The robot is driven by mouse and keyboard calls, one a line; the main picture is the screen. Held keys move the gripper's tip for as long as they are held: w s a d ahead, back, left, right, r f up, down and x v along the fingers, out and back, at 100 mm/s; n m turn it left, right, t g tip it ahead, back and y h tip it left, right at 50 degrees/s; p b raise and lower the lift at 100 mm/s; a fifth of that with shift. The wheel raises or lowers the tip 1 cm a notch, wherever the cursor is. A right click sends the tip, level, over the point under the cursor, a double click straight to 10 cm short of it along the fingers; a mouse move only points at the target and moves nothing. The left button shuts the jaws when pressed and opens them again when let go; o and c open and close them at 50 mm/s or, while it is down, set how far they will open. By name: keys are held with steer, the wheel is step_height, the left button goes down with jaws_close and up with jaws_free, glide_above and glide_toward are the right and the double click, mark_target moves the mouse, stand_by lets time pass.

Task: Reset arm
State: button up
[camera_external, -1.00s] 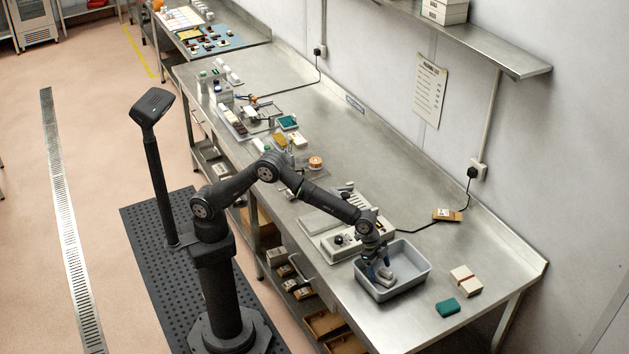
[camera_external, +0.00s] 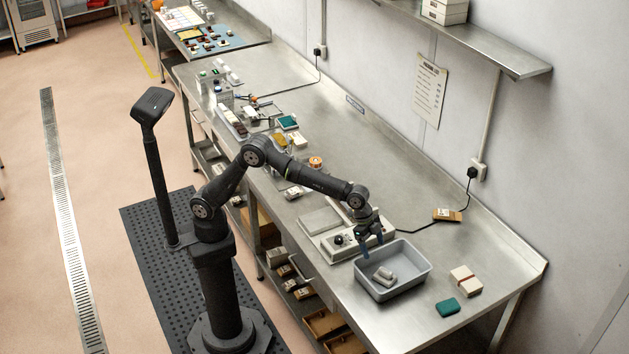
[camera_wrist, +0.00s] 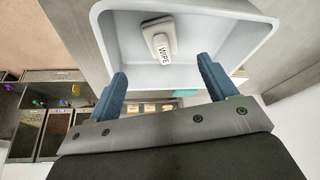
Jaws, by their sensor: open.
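My gripper (camera_external: 370,244) is open and empty, raised near the left edge of the grey tub (camera_external: 424,272). In the wrist view its two blue fingers (camera_wrist: 163,90) stand wide apart with nothing between them. The tub also shows in the wrist view (camera_wrist: 235,45). Inside the tub lies a small pale block (camera_external: 383,276), apart from the fingers. In the wrist view the block (camera_wrist: 160,38) bears a white label reading "WIPE".
A white device with a knob (camera_external: 340,240) stands just left of the tub. A teal block (camera_external: 447,307) and a pink-and-white block (camera_external: 466,279) lie right of it. A brown item (camera_external: 447,215) lies by the cord. The steel bench is bare towards the wall.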

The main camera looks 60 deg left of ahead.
mark_target(381, 268)
steer(key=x, duration=1.2)
steer(key=shift+f, duration=0.15)
step_height(381, 268, up, 2)
steer(key=shift+r, duration=0.85)
